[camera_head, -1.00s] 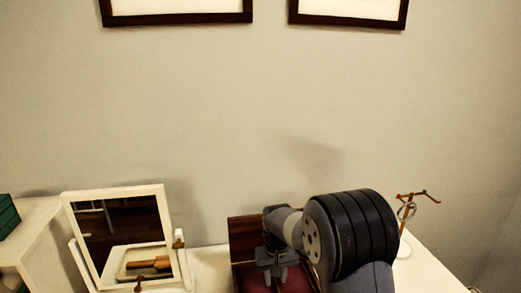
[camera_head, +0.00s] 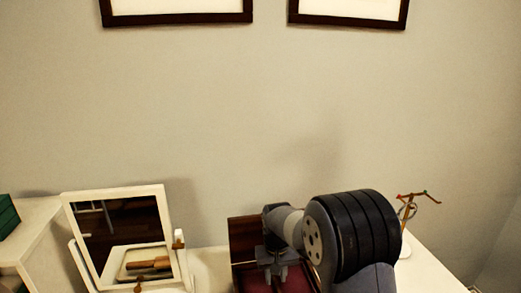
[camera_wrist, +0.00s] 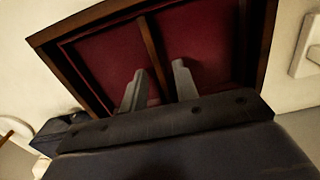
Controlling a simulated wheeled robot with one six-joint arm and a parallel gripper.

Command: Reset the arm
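My gripper (camera_wrist: 159,85) shows in the wrist view with its two grey fingers apart and nothing visible between them. Its fingers are over an open wooden box (camera_wrist: 262,50) with a dark red lining and a wooden divider. In the head view, the box (camera_head: 243,238) stands on the white table, partly hidden behind my arm. My arm is stretched out over the table, and the gripper (camera_head: 277,276) points down at the box. The fingertips are hard to make out in the head view.
A white-framed tilting mirror (camera_head: 120,230) stands left of the box. A small wooden branching stand (camera_head: 411,208) is to the right of my arm. A dark green box (camera_head: 6,217) sits on a white surface at far left. Framed pictures (camera_head: 347,22) hang on the wall.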

